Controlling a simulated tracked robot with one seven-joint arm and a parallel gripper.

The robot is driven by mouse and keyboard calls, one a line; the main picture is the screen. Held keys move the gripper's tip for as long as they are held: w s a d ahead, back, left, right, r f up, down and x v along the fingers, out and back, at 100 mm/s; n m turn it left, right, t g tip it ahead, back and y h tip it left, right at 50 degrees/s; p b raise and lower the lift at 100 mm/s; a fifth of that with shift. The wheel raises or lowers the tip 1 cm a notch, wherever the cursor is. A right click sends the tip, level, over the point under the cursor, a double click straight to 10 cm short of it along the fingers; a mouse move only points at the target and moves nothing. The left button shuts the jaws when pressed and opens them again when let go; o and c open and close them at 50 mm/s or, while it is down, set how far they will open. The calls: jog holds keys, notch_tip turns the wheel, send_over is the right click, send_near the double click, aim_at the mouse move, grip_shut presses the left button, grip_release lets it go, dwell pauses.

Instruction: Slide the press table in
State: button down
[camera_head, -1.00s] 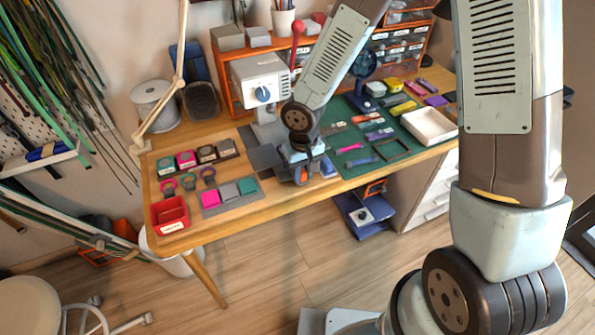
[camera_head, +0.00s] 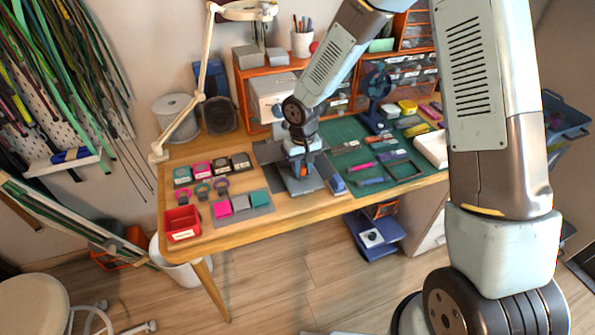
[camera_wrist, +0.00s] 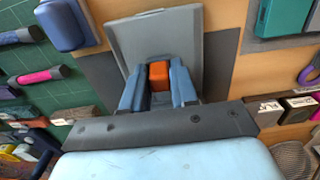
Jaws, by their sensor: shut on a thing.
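The press, a white box with a blue knob (camera_head: 268,100), stands at the back of the bench, partly hidden behind my arm. The press table, a flat grey plate (camera_wrist: 188,35), lies low over a darker grey base in the wrist view. An orange handle (camera_wrist: 159,73) stands on its near part. My gripper (camera_head: 302,168) points down over the plate, in front of the press. In the wrist view its two blue-grey fingers (camera_wrist: 158,92) are shut on the orange handle from both sides. The fingertips hide the lower part of the handle.
To the left are pink, grey and teal blocks (camera_head: 240,203) on a grey tray and a red bin (camera_head: 182,223). To the right is a green mat (camera_head: 345,138) with tools. A small blue block (camera_head: 338,184) lies close to the plate's right side.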

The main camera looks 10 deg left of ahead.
jog(key=shift+a, duration=0.1)
jog(key=c, duration=1)
grip_release()
jog(key=shift+o, duration=0.2)
notch_tip(320, 180, up, 14)
jog(key=shift+f, duration=0.15)
